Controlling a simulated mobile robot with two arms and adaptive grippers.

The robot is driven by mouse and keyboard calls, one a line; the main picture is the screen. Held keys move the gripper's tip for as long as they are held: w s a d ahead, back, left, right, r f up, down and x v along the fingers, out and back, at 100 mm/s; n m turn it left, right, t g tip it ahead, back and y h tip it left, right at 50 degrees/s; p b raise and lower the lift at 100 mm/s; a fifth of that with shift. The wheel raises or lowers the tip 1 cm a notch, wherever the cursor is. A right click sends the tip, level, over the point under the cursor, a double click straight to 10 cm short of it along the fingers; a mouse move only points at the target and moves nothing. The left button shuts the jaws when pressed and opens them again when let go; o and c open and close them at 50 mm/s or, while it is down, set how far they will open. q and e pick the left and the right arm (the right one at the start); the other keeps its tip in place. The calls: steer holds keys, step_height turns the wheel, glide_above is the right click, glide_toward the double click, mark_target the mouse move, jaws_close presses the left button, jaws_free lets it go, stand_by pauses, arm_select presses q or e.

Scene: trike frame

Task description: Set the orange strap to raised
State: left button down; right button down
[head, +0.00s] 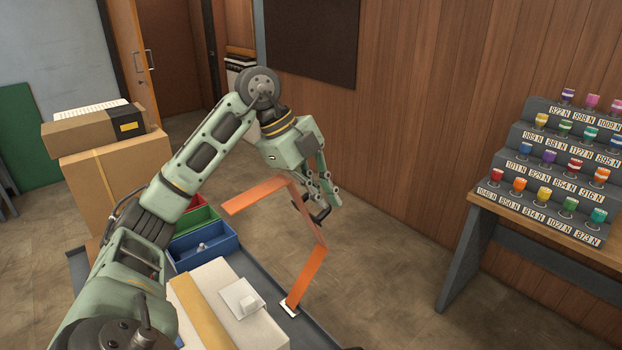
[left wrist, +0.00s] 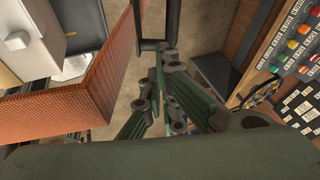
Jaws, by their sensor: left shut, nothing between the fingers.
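The orange strap (head: 309,275) is a bent flat band. It stands up from a small white mount at the tray's right edge, and its upper part folds over to the left with a free end in the air. In the left wrist view the strap (left wrist: 75,105) fills the left side.
A grey tray (head: 262,287) holds red, green and blue bins (head: 205,247) and pale blocks. Cardboard boxes (head: 115,180) stand at the left. A stepped rack (head: 560,150) with coloured knobs is on a table at the right. Open floor (head: 400,240) lies between.

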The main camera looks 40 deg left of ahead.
arm_select(q)
steer(key=shift+w+d+f, duration=0.2)
steer(key=shift+d+f, duration=0.05)
steer(key=shift+f, duration=0.4)
arm_select(e)
steer(key=shift+w+r, duration=0.1)
steer(key=shift+w, duration=0.25)
steer(key=shift+d, duration=0.15)
